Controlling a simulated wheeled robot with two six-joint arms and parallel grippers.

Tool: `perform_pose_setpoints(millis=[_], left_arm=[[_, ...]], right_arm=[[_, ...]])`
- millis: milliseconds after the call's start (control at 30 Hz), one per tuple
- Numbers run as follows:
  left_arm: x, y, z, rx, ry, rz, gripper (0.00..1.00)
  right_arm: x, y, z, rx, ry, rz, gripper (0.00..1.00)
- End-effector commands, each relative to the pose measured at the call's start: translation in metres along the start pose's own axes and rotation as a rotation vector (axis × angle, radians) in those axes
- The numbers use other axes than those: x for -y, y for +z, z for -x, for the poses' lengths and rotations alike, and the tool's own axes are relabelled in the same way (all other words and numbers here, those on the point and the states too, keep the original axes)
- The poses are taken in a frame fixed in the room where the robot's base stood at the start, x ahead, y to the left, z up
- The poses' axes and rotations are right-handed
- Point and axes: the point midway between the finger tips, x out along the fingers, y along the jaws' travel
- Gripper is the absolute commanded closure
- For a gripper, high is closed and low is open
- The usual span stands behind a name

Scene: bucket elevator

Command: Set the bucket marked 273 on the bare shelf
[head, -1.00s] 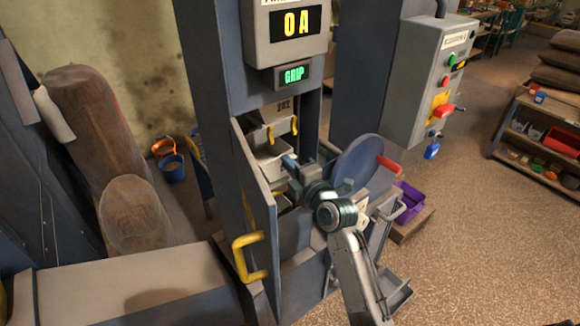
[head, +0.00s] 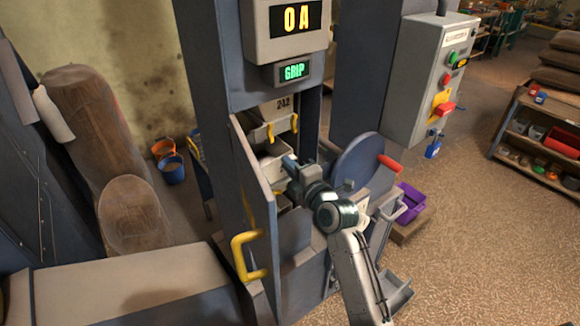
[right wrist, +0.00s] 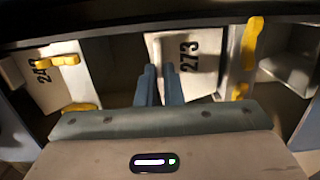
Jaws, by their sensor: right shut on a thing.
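The bucket marked 273 (right wrist: 198,62) shows its pale numbered face in the right wrist view. My right gripper (right wrist: 158,72) is shut on it, with both blue fingers at this face. In the head view my right gripper (head: 289,162) reaches into the open cabinet, below a bucket marked 242 (head: 281,108). The number on the lower bucket there cannot be read. A bucket with a partly hidden number (right wrist: 37,75) stands left of 273 in the right wrist view. My left gripper is out of view. I cannot tell which surface is the bare shelf.
The cabinet door (head: 257,205) stands open on the left, with a yellow handle (head: 242,258). A round blue-grey disc (head: 355,165) with a red handle stands right of my wrist.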

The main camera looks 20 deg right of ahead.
Motion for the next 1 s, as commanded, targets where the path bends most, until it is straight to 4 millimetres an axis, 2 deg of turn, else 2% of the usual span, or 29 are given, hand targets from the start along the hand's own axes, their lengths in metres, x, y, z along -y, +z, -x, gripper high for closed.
perform_pose_setpoints(millis=[433,467,567,867,1000], left_arm=[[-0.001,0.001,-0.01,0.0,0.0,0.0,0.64],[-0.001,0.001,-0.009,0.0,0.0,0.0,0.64],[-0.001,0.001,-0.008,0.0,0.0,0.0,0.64],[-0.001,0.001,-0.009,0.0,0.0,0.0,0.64],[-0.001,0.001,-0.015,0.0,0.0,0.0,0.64]], right_arm=[[0.008,0.0,0.0,0.0,0.002,0.0,1.0],[0.007,0.0,0.0,0.0,0.002,0.0,0.87],[0.006,0.0,0.0,0.0,0.001,0.0,0.68],[0.008,0.0,0.001,0.0,-0.001,0.0,0.68],[0.01,0.0,0.014,0.0,-0.001,0.002,0.68]])
